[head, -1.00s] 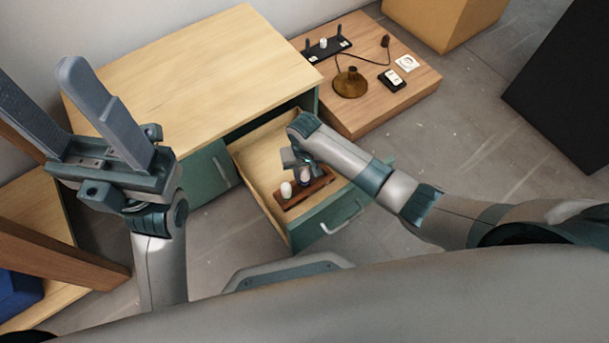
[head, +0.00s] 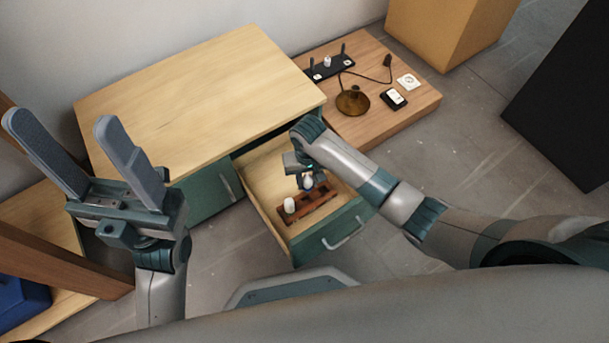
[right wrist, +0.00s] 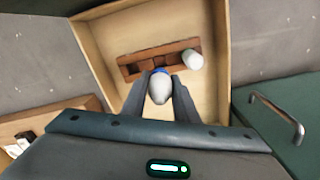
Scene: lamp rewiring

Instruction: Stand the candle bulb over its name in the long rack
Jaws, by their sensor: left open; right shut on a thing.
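My right gripper (right wrist: 160,92) is shut on a white, rounded, tapering bulb (right wrist: 159,88) with a blue collar. In the head view this bulb (head: 308,184) hangs over the open drawer, above a brown block with sockets (head: 318,199). A second white bulb (head: 290,205) stands at the left end of that block; it also shows in the right wrist view (right wrist: 192,59). On the low wooden platform lies a long black rack (head: 320,74) with upright posts, small white labels and a white piece on it. The label words are too small to read. My left gripper (head: 62,140) is open and empty.
The drawer (head: 262,187) stands out from a green cabinet with a wooden top (head: 200,85), which is bare. On the platform (head: 415,108) are a brass lamp base (head: 352,101) with a cord, a black switch piece (head: 393,99) and a white socket plate (head: 408,82).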

